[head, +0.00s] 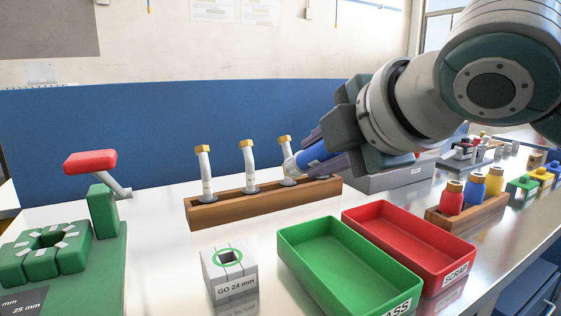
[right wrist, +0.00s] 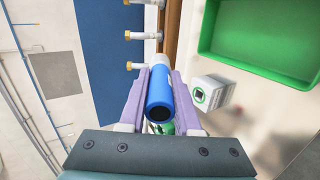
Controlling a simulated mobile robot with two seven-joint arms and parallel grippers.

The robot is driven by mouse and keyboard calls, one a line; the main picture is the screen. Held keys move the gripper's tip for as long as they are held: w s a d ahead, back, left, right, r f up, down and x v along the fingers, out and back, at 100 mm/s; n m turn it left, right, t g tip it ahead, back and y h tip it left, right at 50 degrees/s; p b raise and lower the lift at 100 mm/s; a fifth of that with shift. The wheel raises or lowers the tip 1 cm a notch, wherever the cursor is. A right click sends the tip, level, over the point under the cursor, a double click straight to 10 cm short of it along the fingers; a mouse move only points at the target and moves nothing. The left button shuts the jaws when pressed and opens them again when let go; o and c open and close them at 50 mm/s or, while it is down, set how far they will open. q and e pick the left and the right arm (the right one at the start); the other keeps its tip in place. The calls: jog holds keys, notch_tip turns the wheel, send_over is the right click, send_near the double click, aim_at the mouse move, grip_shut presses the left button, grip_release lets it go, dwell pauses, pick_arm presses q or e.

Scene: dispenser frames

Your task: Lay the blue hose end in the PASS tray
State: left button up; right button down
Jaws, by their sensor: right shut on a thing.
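My right gripper (head: 322,155) comes in from the upper right and is shut on the blue hose end (head: 312,154), a blue cylinder with a pale tip. In the right wrist view the blue hose end (right wrist: 158,98) lies between the two purple fingers, its dark open end toward the camera. It is held near the rightmost hose of the wooden rack, behind the PASS tray. The PASS tray (head: 300,262) is green and empty, at the front, its label partly cut off. It also shows at the upper right of the right wrist view (right wrist: 205,40). My left gripper is not in view.
The wooden rack (head: 225,207) holds several pale, brass-capped hoses. A GO 24 mm gauge block (head: 232,284) stands left of the PASS tray. The red SCRAP tray (head: 350,215) is right beside it. A green clamp fixture (head: 104,215) is at left, coloured bottles (head: 473,192) at right.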

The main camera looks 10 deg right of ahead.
jog(key=d+f+b, duration=0.2)
jog(key=f+b, duration=0.2)
jog(key=w+d+f+t+y+b, duration=0.1)
jog(key=d+f+b, duration=0.1)
jog(key=f+b, duration=0.2)
jog(key=d+f+n+t+y+b, duration=0.1)
jog(key=f+b, duration=0.2)
jog(key=f, duration=0.2)
jog(key=shift+w+d+f+b, duration=0.15)
jog(key=shift+d+f+b, duration=0.1)
jog(key=shift+d+b, duration=0.15)
jog(key=c, duration=0.5)
grip_release()
jog(key=shift+c, duration=0.2)
jog(key=p+v, duration=0.1)
jog(key=v, duration=0.9)
jog(key=shift+f+p, duration=0.2)
jog(key=shift+p, duration=0.2)
jog(key=shift+a, duration=0.1)
